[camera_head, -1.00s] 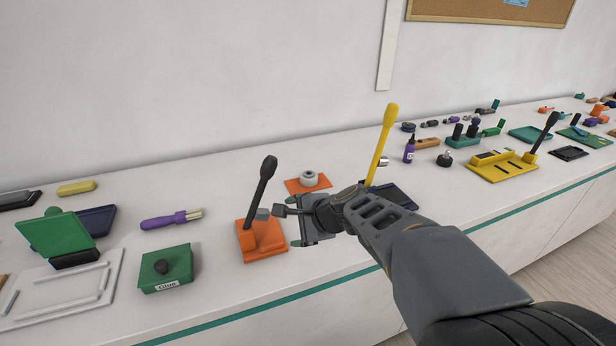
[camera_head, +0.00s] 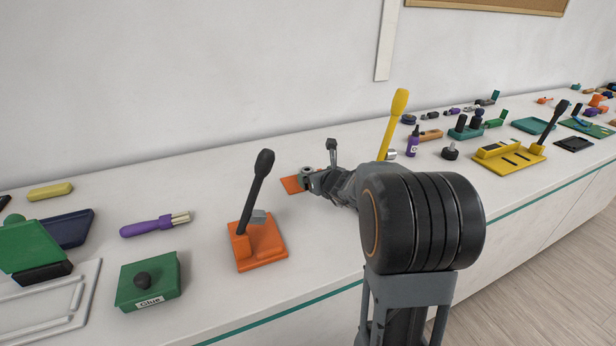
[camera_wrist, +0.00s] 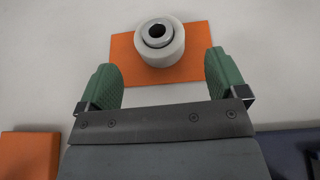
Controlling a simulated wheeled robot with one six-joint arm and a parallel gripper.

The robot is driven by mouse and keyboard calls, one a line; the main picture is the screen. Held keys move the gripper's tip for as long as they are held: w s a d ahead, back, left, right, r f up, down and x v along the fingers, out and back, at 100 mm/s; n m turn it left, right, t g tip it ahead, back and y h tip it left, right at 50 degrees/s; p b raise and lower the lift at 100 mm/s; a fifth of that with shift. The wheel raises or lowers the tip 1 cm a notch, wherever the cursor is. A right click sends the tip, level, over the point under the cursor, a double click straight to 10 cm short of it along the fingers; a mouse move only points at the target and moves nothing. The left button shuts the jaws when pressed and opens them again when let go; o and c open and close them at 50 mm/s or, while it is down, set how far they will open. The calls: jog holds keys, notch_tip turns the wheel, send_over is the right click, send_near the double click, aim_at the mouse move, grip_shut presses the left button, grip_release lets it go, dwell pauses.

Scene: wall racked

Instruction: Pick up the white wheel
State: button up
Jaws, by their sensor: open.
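The white wheel (camera_wrist: 160,42) shows in the wrist view, a short round piece with a grey metal hub and dark centre hole. It sits on a flat orange plate (camera_wrist: 195,38) on the counter. My gripper (camera_wrist: 164,75) is open, its two green fingers apart and empty. The wheel lies just beyond the fingertips, roughly centred between them. In the head view my arm hides most of the wheel, and the orange plate (camera_head: 291,185) shows only partly at my gripper's left.
An orange base with an upright black lever (camera_head: 258,240) stands left of my arm. A yellow lever (camera_head: 392,125) rises behind the arm at right. A green glue box (camera_head: 148,280) and a purple-handled tool (camera_head: 150,227) lie further left. The wall is behind the plate.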

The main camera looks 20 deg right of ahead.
aim_at(306, 171)
jog(key=shift+x, duration=3.2)
jog(key=c, duration=1.1)
